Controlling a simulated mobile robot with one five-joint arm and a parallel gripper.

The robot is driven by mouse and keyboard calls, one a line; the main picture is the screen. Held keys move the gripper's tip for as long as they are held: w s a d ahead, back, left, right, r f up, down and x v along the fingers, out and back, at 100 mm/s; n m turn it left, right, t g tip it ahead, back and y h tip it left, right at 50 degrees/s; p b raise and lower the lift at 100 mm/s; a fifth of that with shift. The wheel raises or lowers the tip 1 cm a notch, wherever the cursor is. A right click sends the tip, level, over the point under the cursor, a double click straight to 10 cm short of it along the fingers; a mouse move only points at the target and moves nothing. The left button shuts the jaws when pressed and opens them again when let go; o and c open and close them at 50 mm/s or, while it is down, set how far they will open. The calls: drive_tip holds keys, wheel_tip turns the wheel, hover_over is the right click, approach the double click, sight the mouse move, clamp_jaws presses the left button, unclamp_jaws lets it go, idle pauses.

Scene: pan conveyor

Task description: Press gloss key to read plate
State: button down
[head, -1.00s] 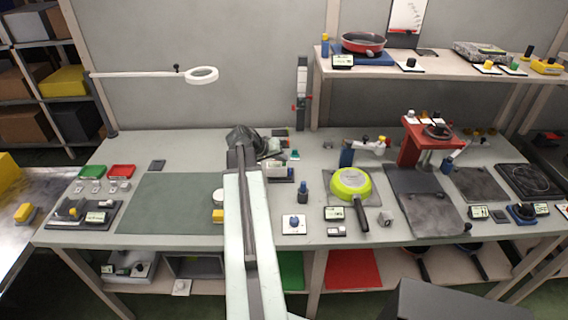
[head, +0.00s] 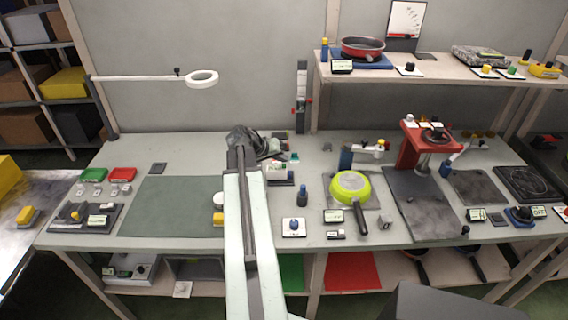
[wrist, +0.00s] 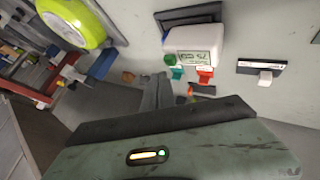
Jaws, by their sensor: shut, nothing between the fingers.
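A white meter with a small lit display (wrist: 193,48) stands on a dark base in the wrist view; its digits are too small to read surely. A green key (wrist: 170,59) with a teal part and a red key (wrist: 205,76) are beside it. The meter also shows in the head view (head: 277,171), partly behind my arm. I cannot tell which key is the gloss key. My gripper (wrist: 157,88) is shut and empty, its grey fingers close to the keys; contact cannot be told. In the head view my gripper (head: 241,138) is partly hidden by the arm.
A red press (head: 421,142) is further right.

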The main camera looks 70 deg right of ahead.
sight(282, 166)
wheel_tip(282, 166, up, 5)
drive_tip(key=p, duration=0.5)
drive_tip(key=shift+r, duration=0.15)
idle(0.8)
drive_tip(key=w+a+f+n+t, duration=0.1)
drive_tip(key=w+a+n+t, duration=0.15)
drive_tip(key=w+a, duration=0.95)
drive_tip(key=w+a+f+n+t, duration=0.1)
drive_tip(key=w+a+n+t, duration=0.15)
drive_tip(key=w+a, duration=0.95)
drive_tip(key=w+a+f+n+t+y, duration=0.15)
drive_tip(key=w+a+n, duration=0.25)
drive_tip(key=w+a, duration=1.05)
drive_tip(key=s+a+f+n+y, duration=0.1)
drive_tip(key=s+a+y, duration=0.1)
drive_tip(key=a, duration=0.7)
drive_tip(key=s+a+f+n+g+y, duration=0.1)
drive_tip(key=s+a+n+y, duration=0.1)
drive_tip(key=a, duration=0.7)
drive_tip(key=s+a+f+n+g+y, duration=0.1)
drive_tip(key=s+a+f+n+y, duration=0.1)
drive_tip(key=a, duration=0.7)
drive_tip(key=shift+s+a+y, duration=0.35)
drive_tip(key=shift+s+a, duration=0.05)
drive_tip(key=shift+s, duration=0.4)
